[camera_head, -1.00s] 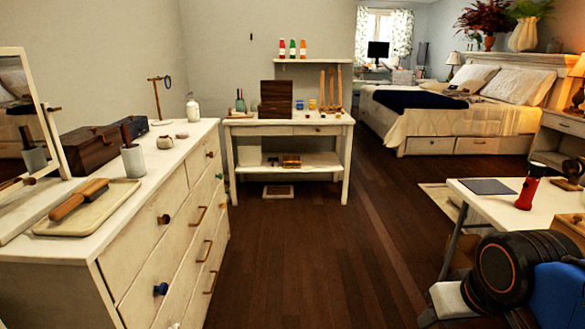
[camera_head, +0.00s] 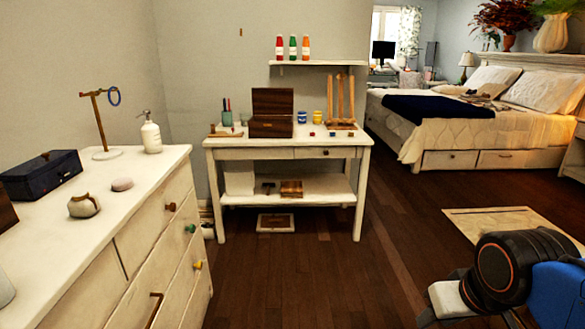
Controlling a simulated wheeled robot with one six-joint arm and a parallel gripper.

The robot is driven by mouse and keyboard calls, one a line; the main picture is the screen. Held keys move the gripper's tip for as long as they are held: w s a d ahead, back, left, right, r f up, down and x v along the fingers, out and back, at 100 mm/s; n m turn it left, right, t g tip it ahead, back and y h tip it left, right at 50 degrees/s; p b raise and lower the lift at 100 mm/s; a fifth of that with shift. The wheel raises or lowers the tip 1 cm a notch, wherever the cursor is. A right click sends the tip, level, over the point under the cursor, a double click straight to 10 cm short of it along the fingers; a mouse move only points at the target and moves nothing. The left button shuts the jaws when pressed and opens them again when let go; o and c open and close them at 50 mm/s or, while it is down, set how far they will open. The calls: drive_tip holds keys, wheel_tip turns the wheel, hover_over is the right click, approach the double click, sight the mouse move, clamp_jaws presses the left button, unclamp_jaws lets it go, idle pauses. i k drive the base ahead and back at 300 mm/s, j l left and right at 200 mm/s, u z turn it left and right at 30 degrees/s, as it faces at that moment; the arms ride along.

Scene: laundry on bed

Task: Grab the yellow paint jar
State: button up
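The yellow paint jar (camera_head: 318,117) is small and stands upright on the top of the white work table (camera_head: 222,142) against the back wall. It is just right of a blue paint jar (camera_head: 302,117) and left of a wooden easel. Part of my arm shows at the lower right, far from the jar. My gripper's fingers are not in view.
A wooden box (camera_head: 271,126) and a wooden easel (camera_head: 341,100) flank the jars. Small paint pots lie in front. A shelf (camera_head: 345,63) with bottles hangs above. A white dresser (camera_head: 140,214) stands at left, a bed (camera_head: 446,158) at right. The dark floor (camera_head: 330,275) before the table is clear.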

sight(317, 119)
drive_tip(key=i+u, duration=0.15)
drive_tip(key=i, duration=0.4)
drive_tip(key=i+l+u, duration=0.1)
drive_tip(key=i, duration=0.45)
drive_tip(key=i+l+u, duration=0.15)
drive_tip(key=i, duration=0.35)
drive_tip(key=l, duration=0.05)
